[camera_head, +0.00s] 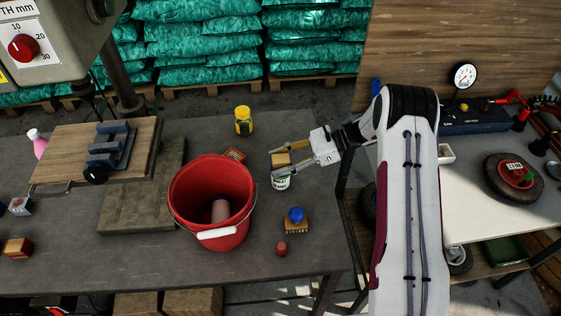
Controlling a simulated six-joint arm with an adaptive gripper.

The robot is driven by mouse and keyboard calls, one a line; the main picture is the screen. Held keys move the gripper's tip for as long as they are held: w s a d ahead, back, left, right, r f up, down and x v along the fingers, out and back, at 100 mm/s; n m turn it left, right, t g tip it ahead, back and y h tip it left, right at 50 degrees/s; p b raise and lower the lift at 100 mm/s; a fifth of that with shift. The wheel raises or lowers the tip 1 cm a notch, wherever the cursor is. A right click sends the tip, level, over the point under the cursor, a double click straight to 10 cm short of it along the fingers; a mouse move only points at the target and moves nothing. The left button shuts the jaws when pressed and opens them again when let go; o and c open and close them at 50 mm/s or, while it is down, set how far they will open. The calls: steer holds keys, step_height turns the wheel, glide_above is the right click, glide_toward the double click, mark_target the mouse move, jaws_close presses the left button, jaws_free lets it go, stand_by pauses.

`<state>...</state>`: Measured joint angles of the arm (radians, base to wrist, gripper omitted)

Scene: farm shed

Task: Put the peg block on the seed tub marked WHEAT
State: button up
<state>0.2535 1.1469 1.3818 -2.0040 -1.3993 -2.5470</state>
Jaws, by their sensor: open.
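A small tan wooden block (281,160), likely the peg block, appears to rest on top of a small white and green tub (281,183). The tub's lettering is too small to read, so I cannot tell whether it says WHEAT. My gripper (274,163) comes in from the right. It is open, with one finger on the far side of the block and one on the near side. I cannot tell whether either finger touches the block. The lower finger partly hides the tub.
A red bucket (182,192) with something inside stands left of the tub. A blue-knobbed block (296,221) and a reddish ball (281,248) lie in front. The table's right edge is close.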

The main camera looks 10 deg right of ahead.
steer(key=v, duration=1.2)
stand_by(0.5)
